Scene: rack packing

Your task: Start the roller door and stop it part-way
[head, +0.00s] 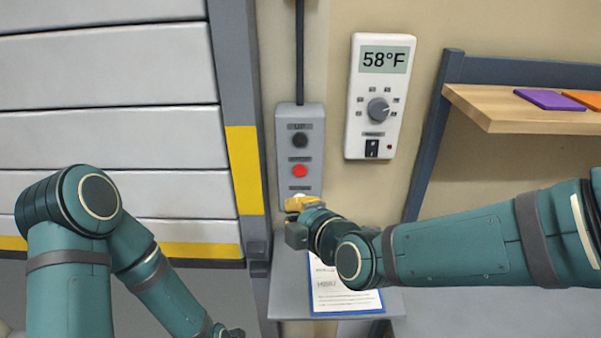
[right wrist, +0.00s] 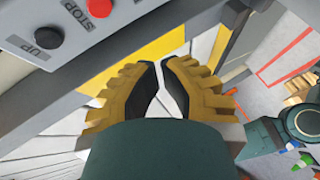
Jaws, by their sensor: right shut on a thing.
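The roller door (head: 110,110) has pale horizontal slats and a yellow band along its low edge, at the left of the head view. Right of it is the grey control box (head: 312,140), with a dark UP button (head: 300,140) above a red STOP button (head: 299,171). Both buttons also show in the right wrist view, UP (right wrist: 48,37) and STOP (right wrist: 99,8). My right gripper (head: 299,203) is at the box's lower end and covers part of a pale button there. My left gripper (head: 230,333) is mostly cut off.
A white thermostat (head: 379,95) reading 58°F hangs right of the box. A wooden shelf (head: 525,112) with purple and orange flat items is at the right. A small grey ledge (head: 290,300) with a printed sheet (head: 345,292) lies below my right gripper.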

